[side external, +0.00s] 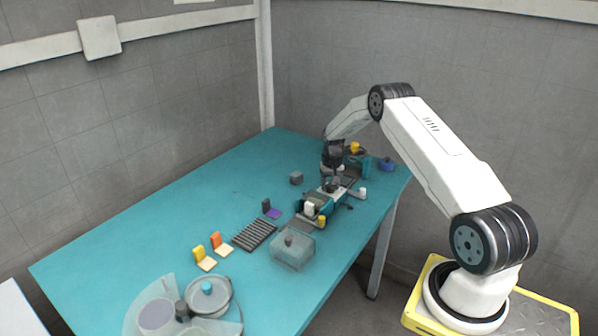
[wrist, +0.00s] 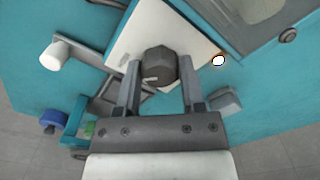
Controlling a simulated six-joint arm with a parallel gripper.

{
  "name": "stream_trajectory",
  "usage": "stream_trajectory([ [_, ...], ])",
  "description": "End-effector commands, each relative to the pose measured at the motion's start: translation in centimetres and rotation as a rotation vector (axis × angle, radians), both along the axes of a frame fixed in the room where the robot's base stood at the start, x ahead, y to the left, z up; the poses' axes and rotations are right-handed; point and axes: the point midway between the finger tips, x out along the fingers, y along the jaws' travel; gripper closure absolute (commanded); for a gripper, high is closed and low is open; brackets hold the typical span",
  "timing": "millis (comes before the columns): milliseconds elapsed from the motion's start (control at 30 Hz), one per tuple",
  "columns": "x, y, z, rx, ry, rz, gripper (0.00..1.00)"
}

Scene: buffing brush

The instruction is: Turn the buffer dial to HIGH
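The dial (wrist: 159,62) is a dark grey faceted knob on a white panel (wrist: 140,30) in the wrist view. A short pale mark shows on its near side. My gripper (wrist: 160,72) is open, with one finger on each side of the knob. The fingertips look close to it, but I cannot tell whether they touch. In the side external view my gripper (side external: 331,180) is down over the teal and grey buffing machine (side external: 318,200), and the dial is too small to make out. I cannot read any setting labels.
A white knob (wrist: 52,55) on an arm juts out at left in the wrist view, and a small pale round light (wrist: 218,61) is right of the dial. A clear box (side external: 292,250) and a ribbed dark mat (side external: 254,235) are near the machine. The table's (side external: 130,240) left part is mostly clear.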

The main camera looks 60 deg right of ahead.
Motion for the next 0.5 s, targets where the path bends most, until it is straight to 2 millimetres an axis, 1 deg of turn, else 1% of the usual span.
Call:
stream_trajectory([
  [33,0.03,-0.04,0.06,-0.001,-0.002,-0.001,0.32],
  [67,0.03,-0.04,0.06,-0.001,-0.001,-0.001,0.23],
  [100,0.02,-0.04,0.05,-0.001,-0.001,0.000,0.16],
  [500,0.02,-0.02,0.25,-0.001,-0.001,0.002,0.16],
])
